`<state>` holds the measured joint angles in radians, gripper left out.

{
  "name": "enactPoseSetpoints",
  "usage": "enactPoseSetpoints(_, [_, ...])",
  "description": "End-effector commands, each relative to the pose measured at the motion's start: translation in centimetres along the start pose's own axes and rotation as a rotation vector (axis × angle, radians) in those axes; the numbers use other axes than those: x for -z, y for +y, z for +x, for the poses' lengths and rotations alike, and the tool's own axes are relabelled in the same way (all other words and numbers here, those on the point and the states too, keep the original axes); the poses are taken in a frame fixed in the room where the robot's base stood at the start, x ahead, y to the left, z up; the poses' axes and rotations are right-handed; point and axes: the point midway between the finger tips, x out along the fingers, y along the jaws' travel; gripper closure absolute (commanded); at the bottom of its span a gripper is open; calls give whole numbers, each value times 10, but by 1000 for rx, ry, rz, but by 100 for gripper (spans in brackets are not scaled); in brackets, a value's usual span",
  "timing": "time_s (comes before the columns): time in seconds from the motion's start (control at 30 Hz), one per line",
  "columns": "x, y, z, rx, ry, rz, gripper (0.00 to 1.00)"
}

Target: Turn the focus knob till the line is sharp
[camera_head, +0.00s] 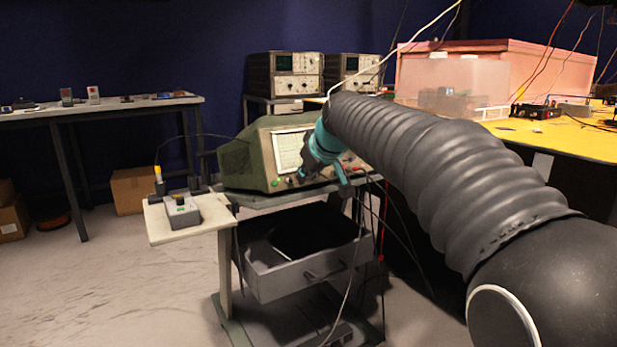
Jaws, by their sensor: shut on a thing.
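A green oscilloscope (248,160) stands on a wheeled cart in the middle of the view. Its pale screen (288,151) faces me, partly covered by my wrist. I cannot make out a line on the screen at this size. My gripper (293,181) is at the lower front panel of the oscilloscope, just below the screen. It is shut on a small knob there, which its fingers hide. Other small knobs and plugs show on the panel to the right of my wrist.
The cart has an open drawer (310,275). Cables hang at the cart's right. A yellow table (560,143) with a pink foam enclosure (545,72) stands right.

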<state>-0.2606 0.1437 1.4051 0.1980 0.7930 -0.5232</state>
Motion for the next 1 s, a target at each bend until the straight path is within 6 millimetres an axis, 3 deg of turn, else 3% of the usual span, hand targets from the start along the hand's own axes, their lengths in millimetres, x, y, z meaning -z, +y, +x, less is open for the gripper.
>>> enactPoseSetpoints(0.6, [1, -1, 0, -26, 4, -53, 100])
enactPoseSetpoints(0.63, [1, -1, 0, -26, 4, -53, 84])
enactPoseSetpoints(0.67, [1, -1, 0, -26, 4, -53, 76])
enactPoseSetpoints(1.0, [0, -1, -2, -26, 3, -52, 76])
